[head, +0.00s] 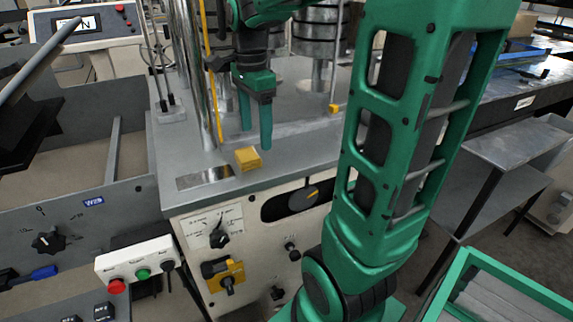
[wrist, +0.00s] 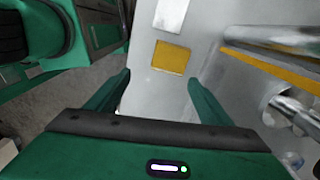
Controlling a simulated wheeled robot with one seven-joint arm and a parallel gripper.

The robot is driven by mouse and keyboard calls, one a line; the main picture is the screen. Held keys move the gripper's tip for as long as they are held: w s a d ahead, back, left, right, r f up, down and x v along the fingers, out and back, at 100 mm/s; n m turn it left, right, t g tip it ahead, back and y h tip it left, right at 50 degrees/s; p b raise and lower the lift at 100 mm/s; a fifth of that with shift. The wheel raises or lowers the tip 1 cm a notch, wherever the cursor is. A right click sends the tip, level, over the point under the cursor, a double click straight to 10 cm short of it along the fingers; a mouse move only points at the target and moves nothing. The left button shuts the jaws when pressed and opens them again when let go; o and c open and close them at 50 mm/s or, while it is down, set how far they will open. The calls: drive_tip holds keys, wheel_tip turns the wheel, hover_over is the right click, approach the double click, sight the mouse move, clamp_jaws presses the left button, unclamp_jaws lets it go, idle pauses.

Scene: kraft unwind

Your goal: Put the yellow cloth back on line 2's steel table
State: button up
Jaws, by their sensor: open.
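A small folded yellow piece, which looks like the yellow cloth (head: 248,158), lies on the grey top of a machine near its front edge. It also shows in the wrist view (wrist: 172,58), beyond the gap between my fingertips. My gripper (head: 255,128) is open and empty, with its fingers pointing down just behind the cloth in the head view; in the wrist view (wrist: 158,77) nothing is between the fingers. A steel side table (head: 515,142) stands at the right; I cannot tell whether it is line 2's table.
The machine top (head: 300,150) carries polished posts and a yellow rod (head: 210,90) close to my gripper. A bright plate (head: 205,178) is left of the cloth. A control box with buttons (head: 140,268) sits at the front left. A green-rimmed bin (head: 465,262) stands at the lower right.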

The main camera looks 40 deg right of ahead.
drive_tip(key=s+f+n, duration=0.4)
drive_tip(key=s+n, duration=0.3)
drive_tip(key=s, duration=0.2)
drive_tip(key=s+f+n, duration=0.4)
drive_tip(key=s+n, duration=0.3)
drive_tip(key=s, duration=0.3)
drive_tip(key=shift+s+d, duration=0.2)
drive_tip(key=shift+s, duration=0.1)
